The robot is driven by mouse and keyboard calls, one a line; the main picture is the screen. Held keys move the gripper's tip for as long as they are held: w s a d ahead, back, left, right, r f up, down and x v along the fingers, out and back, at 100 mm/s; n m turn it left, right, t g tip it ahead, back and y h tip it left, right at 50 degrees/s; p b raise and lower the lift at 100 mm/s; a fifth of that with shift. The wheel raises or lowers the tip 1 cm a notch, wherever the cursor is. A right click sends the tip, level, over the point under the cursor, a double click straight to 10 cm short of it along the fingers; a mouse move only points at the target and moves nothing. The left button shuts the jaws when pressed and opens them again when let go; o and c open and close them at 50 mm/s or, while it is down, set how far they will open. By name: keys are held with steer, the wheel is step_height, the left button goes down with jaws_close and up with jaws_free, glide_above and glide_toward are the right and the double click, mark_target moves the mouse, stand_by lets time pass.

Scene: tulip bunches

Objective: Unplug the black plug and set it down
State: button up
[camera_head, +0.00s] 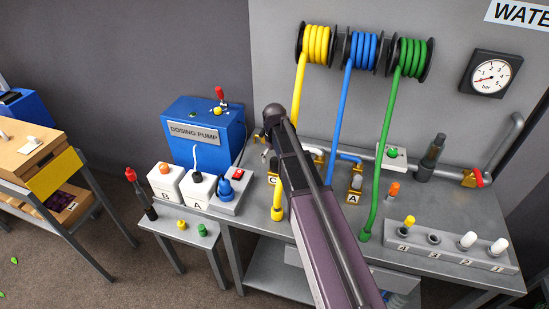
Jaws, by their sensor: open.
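I cannot clearly single out the black plug. A dark round piece (434,238) sits low in the grey numbered block (460,256) at the right of the bench; I cannot tell whether it is a plug or an empty socket. A yellow-topped plug (408,224) stands to its left, white plugs (467,241) to its right. A dark cap (197,177) tops white container A on the left.
Yellow, blue and green hoses hang from reels (360,50) to the bench. A pipe with a red-handled valve (478,178) and a dark upright cylinder (431,157) stand behind the block. The blue dosing pump (205,132) and a low side table (182,232) are left.

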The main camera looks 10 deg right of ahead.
steer(key=shift+f+b, duration=0.5)
steer(key=shift+f, duration=0.2)
jaws_close()
stand_by(0.3)
